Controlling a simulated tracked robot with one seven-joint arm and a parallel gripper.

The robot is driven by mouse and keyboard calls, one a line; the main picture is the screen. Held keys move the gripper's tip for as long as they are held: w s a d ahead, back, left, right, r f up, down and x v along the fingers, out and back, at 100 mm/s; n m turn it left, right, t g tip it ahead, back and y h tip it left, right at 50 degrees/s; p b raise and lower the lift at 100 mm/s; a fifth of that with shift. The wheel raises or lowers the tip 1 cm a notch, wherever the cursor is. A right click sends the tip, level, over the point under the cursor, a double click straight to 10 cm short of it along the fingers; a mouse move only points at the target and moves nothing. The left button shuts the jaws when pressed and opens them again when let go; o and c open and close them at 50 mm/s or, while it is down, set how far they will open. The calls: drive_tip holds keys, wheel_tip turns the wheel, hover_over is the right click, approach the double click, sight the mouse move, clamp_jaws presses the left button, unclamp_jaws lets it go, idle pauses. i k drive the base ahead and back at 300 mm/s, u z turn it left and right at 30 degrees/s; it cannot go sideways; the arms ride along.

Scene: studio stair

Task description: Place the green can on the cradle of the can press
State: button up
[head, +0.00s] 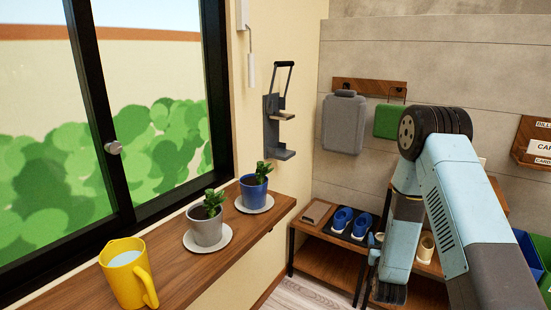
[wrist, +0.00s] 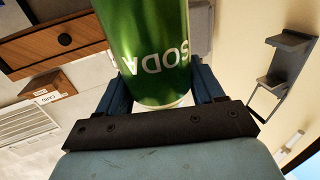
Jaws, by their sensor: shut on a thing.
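The green can (wrist: 146,30), lettered SODA, is in the wrist view between the two blue fingers of my gripper (wrist: 163,88). My gripper is shut on it, and its far end runs out of the picture. I cannot make out the can in the head view. The can press (head: 269,112) is fixed to the wall right of the window, dark grey with a lever handle on top. Its cradle (head: 281,154) is the low ledge and looks empty. The press also shows at the right of the wrist view (wrist: 290,52), apart from the can.
A wooden sill (head: 200,266) below the press holds a yellow jug (head: 126,275), a grey plant pot (head: 206,229) and a blue plant pot (head: 254,192). A low shelf with blue shoes (head: 343,220) stands under hanging grey (head: 343,124) and green bags.

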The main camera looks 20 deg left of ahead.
sight(281, 153)
drive_tip(key=k, duration=0.45)
drive_tip(key=u, duration=0.4)
drive_tip(key=i, duration=1.5)
drive_tip(key=z, duration=0.45)
